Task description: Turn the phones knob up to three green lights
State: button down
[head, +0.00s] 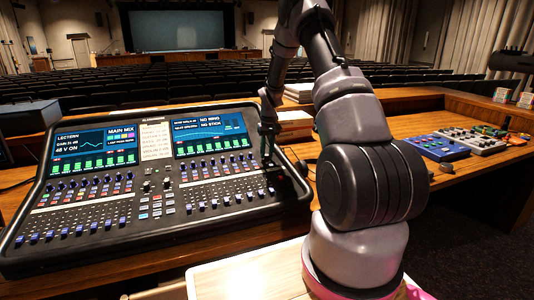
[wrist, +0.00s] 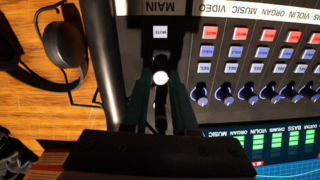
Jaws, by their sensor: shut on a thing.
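The mixing desk (head: 100,250) fills the left half of the head view. My gripper (head: 270,163) reaches down over its right end, just right of the right screen. In the wrist view, my gripper (wrist: 160,88) is shut on a small knob with a bright round top (wrist: 160,77), on the dark strip below the MAIN label. I cannot read a phones label there; my fingers and the gripper body hide the surface around the knob. No row of lights belonging to this knob can be made out, so its setting cannot be told.
A white MUTE button (wrist: 161,31) sits near the fingers. Several blue knobs (wrist: 247,93) and red buttons (wrist: 238,33) line the neighbouring channels. Headphones (wrist: 64,44) lie on the wooden table beside the desk. Blue and grey boxes (head: 438,147) stand farther right.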

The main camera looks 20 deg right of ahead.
dwell(0.4)
jog(key=c, duration=0.7)
grip_release()
notch_tip(320, 180, up, 11)
jog(key=shift+s+d, duration=0.25)
jog(key=shift+s, duration=0.05)
